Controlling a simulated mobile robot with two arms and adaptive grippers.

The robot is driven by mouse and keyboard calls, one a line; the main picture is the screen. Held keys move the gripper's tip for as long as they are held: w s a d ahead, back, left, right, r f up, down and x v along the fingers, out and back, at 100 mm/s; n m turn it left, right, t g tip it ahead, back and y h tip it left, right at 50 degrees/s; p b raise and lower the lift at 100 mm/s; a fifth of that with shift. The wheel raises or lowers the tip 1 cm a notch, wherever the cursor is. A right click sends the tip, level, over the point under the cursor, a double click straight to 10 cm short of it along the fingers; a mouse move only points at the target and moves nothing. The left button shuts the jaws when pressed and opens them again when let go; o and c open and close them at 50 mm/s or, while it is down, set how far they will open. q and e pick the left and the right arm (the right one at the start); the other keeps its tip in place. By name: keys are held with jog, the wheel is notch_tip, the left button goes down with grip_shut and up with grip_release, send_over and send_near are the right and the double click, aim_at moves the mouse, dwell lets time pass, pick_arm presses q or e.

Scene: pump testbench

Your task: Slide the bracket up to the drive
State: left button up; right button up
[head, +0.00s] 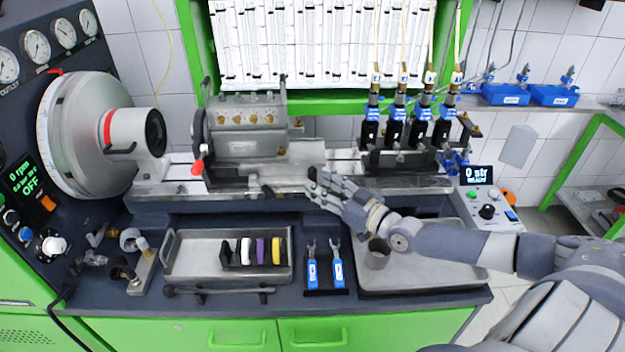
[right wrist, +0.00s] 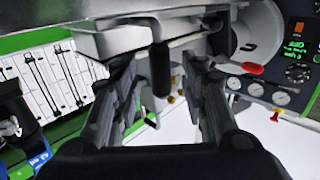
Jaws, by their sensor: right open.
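The bracket (head: 230,176) is a grey carriage on the metal bench rail and carries a grey pump block (head: 245,125). The drive (head: 130,133), a pale cylinder with a red ring and dark end, stands left of it. A gap shows between the drive's dark end and the pump's left flange. My right gripper (head: 318,184) is open in front of the rail, right of a small dark handle (head: 268,191) on the bracket's front. In the right wrist view a black handle (right wrist: 160,70) appears between the spread fingers; contact cannot be told. My left gripper is out of view.
A red-tipped lever (head: 197,167) sticks out at the bracket's left. Several blue-and-black injectors (head: 395,130) stand at the rail's right. A tray (head: 190,262) with coloured rings and two blue tools (head: 312,273) lie in front. Bare rail (head: 165,186) shows between bracket and drive.

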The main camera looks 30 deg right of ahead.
aim_at(312, 179)
jog(key=shift+x, duration=1.85)
grip_shut()
